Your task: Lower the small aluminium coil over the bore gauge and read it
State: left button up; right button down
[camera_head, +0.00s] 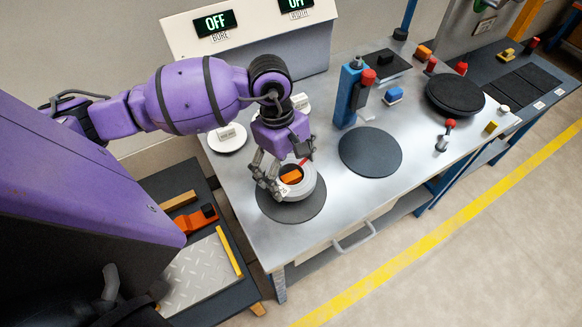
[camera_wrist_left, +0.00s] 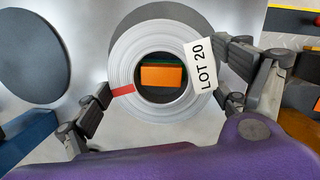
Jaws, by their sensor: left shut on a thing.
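The small aluminium coil (camera_head: 311,190) is a pale ring with a red strip on its side. In the left wrist view the coil (camera_wrist_left: 124,60) carries a white tag reading LOT 20. My left gripper (camera_head: 287,178) is shut on the coil, its fingers on opposite outer sides. An orange block with a green edge (camera_wrist_left: 162,76) shows inside the coil's bore; it may be the bore gauge. I cannot tell whether the coil is around it or still above it. The BORE display (camera_head: 215,23) reads OFF. My right gripper is out of view.
A dark round mat (camera_head: 292,212) lies under the coil, and another mat (camera_head: 370,152) is bare. A blue post (camera_head: 347,96) stands farther back. The table's front edge is clear.

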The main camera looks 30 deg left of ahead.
pick_arm(q)
jog(key=shift+f, duration=0.35)
jog(key=o, duration=1.5)
jog(key=shift+o, duration=0.3)
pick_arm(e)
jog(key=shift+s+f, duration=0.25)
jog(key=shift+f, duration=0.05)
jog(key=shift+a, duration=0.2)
pick_arm(q)
jog(key=shift+r, duration=0.1)
notch_tip(320, 180, up, 12)
jog(key=a, duration=0.2)
jog(key=shift+w, duration=0.15)
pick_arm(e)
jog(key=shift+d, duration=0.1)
pick_arm(q)
jog(key=shift+a+f, duration=0.1)
jog(key=shift+f, duration=0.1)
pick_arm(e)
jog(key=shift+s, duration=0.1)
